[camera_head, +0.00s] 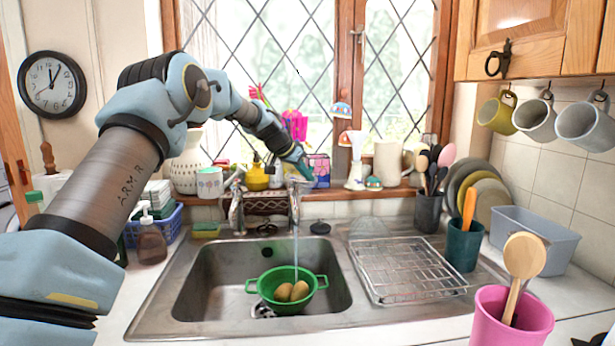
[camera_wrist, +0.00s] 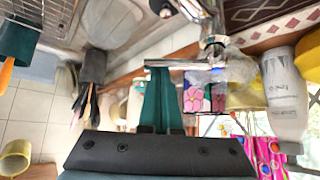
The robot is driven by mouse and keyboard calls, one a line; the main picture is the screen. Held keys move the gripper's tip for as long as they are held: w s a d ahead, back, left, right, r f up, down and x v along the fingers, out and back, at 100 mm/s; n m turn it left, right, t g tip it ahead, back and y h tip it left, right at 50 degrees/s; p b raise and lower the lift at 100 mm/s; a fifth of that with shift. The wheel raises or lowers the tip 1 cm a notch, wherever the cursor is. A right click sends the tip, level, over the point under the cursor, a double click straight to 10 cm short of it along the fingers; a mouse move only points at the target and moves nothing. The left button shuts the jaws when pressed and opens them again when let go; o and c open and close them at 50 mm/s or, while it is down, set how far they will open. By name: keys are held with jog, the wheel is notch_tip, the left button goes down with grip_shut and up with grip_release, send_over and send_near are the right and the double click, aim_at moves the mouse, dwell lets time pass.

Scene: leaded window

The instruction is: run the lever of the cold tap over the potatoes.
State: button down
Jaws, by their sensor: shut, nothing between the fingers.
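Two chrome taps stand behind the sink, a left tap (camera_head: 236,212) and a right tap (camera_head: 294,200). A thin stream of water runs from the right tap down into a green colander (camera_head: 265,287) in the basin. Brown potatoes (camera_head: 291,291) lie in the colander. My gripper (camera_head: 306,172) is at the top of the right tap, and its teal fingers are shut and empty. In the wrist view the fingertips (camera_wrist: 160,72) are right at a chrome lever (camera_wrist: 190,64); I cannot tell whether they touch it. The hot and cold marks are not legible.
The windowsill behind carries a white vase (camera_head: 189,165), a yellow bottle (camera_head: 257,178) and a flowered box (camera_head: 319,170) close to my gripper. A wire rack (camera_head: 408,270) lies on the drainer at right. A soap bottle (camera_head: 151,240) stands left of the sink.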

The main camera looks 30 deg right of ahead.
jog(key=shift+a+m+g+b, duration=0.3)
jog(key=shift+a+m+g, duration=0.1)
jog(key=shift+m, duration=0.2)
jog(key=shift+s+a+f+m+g+b, duration=0.1)
jog(key=shift+a+f+m+g+b, duration=0.05)
jog(key=shift+a+m+g+b, duration=0.7)
jog(key=shift+w+a+b, duration=0.2)
jog(key=shift+a+b, duration=0.55)
jog(key=shift+a, duration=0.2)
